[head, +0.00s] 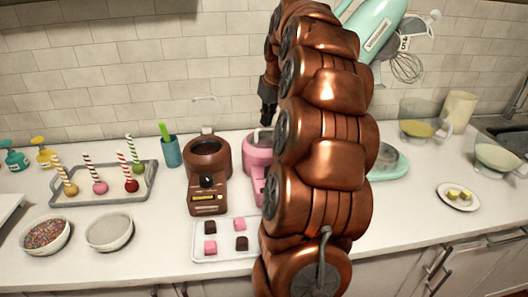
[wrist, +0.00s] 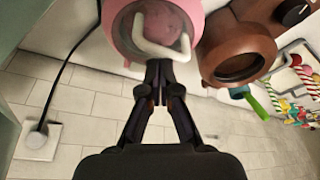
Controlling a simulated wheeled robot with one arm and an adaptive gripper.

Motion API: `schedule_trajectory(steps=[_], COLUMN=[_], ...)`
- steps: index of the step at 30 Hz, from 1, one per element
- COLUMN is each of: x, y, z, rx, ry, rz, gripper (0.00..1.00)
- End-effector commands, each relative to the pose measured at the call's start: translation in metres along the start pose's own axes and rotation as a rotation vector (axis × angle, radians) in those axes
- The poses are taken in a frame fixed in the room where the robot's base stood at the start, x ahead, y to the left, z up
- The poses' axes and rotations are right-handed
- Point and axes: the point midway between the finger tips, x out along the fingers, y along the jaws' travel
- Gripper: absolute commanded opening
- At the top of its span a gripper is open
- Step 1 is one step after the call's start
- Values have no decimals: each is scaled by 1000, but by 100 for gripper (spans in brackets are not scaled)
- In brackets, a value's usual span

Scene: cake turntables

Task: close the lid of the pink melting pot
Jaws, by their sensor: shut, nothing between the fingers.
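The pink melting pot (head: 256,152) stands on the counter, right of the brown pot, its right part hidden behind my arm. In the wrist view the pink pot (wrist: 117,28) is at the top centre. A pale loop handle (wrist: 160,48) of its lid shows across the round opening. The lid's angle is hard to tell. My gripper (head: 267,108) is above and behind the pink pot in the head view. In the wrist view my gripper (wrist: 159,72) is shut and empty, its fingertips right by the loop handle; whether they touch is unclear.
A brown melting pot (head: 207,160) stands close on the left, with a green-handled tool in a teal cup (head: 172,152) beside it. A tray of chocolate squares (head: 222,251) lies in front. A mint mixer (head: 375,30) is right of my arm. A cable (wrist: 64,82) runs along the wall.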

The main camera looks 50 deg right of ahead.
Motion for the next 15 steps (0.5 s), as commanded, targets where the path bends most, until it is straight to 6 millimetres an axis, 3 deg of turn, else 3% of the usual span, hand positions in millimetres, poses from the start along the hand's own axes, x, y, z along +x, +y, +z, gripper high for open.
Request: schedule_trajectory(steps=[6, 15], x=[5, -8], y=[-2, -1], z=[4, -1], rx=[0, 0], ry=[-1, 1], rz=[-1, 1], gripper=[0, 0])
